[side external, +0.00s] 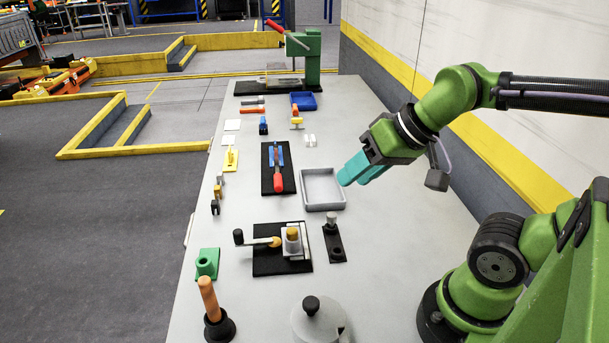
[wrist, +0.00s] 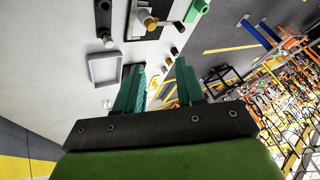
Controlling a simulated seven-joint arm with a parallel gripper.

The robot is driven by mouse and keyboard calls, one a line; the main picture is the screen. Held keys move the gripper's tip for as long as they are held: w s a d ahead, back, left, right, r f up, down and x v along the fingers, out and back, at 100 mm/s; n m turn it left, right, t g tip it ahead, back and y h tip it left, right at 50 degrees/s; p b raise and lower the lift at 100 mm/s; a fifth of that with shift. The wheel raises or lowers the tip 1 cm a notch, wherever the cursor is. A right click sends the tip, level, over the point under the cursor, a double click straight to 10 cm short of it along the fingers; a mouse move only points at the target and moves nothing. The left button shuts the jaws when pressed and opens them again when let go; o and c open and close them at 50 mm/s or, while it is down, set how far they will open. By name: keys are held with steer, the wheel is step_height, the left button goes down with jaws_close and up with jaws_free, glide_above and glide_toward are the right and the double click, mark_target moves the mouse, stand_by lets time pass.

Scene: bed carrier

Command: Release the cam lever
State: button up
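A red-handled lever (side external: 278,178) lies along a blue piece on a black plate (side external: 266,184), left of the grey tray. A second lever-like fixture stands nearer the camera: an arm with a black knob (side external: 239,237) beside a tan-topped post (side external: 292,234) on a black plate. It also shows at the top of the wrist view (wrist: 147,20). I cannot tell for sure which one is the cam lever. My gripper (side external: 352,176) is above the bench, right of the grey tray and apart from both levers. In the wrist view its teal fingers (wrist: 159,68) are apart with nothing between them.
The grey tray (side external: 304,190) is empty. A black plate with a peg (side external: 333,240), a pot with a black knob (side external: 311,304) and a wooden-handled plunger (side external: 210,300) stand nearer. A green press (side external: 304,55) stands at the far end. The bench's right side is mostly bare.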

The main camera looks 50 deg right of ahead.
steer(key=w+f+g, duration=0.1)
steer(key=w+d+f, duration=0.1)
steer(key=shift+w+d+f+m+g, duration=0.1)
steer(key=shift+w+f+m+g, duration=0.2)
steer(key=shift+f+m+g, duration=0.1)
jaws_close()
steer(key=w+d+f+n+g+y, duration=0.1)
steer(key=w+f+n, duration=0.3)
steer(key=w, duration=0.5)
steer(key=w+d+f+n+g+y, duration=0.1)
steer(key=w+f+n+y, duration=0.2)
steer(key=w, duration=0.7)
steer(key=shift+d+f+n+y, duration=0.3)
steer(key=shift+d+f+n, duration=0.1)
steer(key=shift+f+n, duration=0.4)
steer(key=shift+s+f, duration=0.1)
steer(key=shift+f, duration=0.05)
